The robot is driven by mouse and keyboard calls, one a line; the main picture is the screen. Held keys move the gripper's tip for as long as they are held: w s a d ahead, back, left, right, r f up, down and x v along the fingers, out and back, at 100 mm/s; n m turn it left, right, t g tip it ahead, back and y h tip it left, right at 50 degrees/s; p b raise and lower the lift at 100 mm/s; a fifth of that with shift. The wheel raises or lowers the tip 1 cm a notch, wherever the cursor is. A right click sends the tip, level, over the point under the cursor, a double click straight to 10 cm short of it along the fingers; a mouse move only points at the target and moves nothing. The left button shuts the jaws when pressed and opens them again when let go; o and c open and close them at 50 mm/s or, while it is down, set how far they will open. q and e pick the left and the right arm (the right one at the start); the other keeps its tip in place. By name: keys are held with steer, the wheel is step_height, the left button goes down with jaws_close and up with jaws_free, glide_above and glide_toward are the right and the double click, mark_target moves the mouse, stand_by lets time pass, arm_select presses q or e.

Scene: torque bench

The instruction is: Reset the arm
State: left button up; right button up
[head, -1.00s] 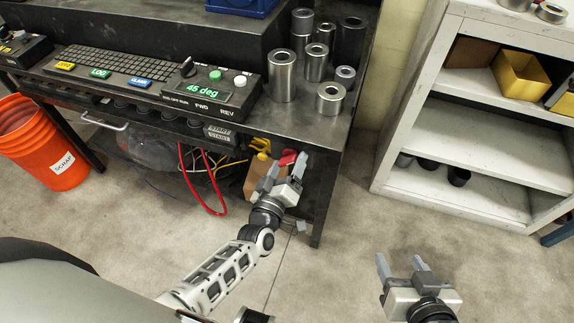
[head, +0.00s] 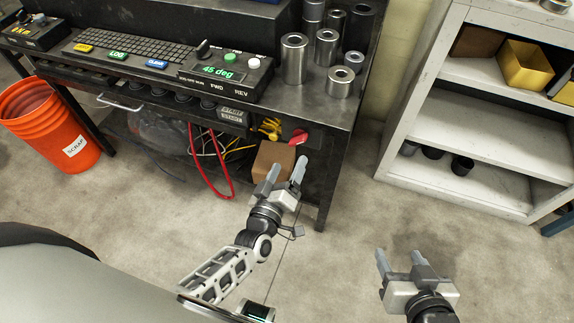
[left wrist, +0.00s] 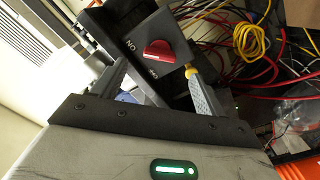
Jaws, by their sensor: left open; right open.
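My left gripper (head: 283,176) is open and empty in front of the bench's lower right side. In the head view a red knob (head: 298,137) shows on a dark box under the bench top, just beyond the left fingertips. In the left wrist view the red rotary knob (left wrist: 158,52) sits on a grey switch box with ON and OFF lettering. It lies between and beyond the open fingers, and I see no contact. My right gripper (head: 398,262) is open and empty over the floor at the lower right.
The bench top carries a control panel (head: 222,74) reading 45 deg, a keyboard (head: 125,50) and several metal cylinders (head: 294,58). Below hang red and yellow cables beside a cardboard box (head: 270,160). An orange scrap bucket (head: 50,125) stands left, a white shelf (head: 470,130) right. Floor between is clear.

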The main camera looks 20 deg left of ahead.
stand_by(0.3)
arm_select(q)
steer(key=s+r+m+g+h, duration=0.1)
steer(key=s+m+g, duration=0.2)
steer(key=s+m, duration=0.2)
steer(key=s+a+r+m+g+h, duration=0.1)
steer(key=s+m+g, duration=0.3)
steer(key=s, duration=0.5)
steer(key=shift+s+r+m, duration=0.25)
steer(key=shift+r+m, duration=0.55)
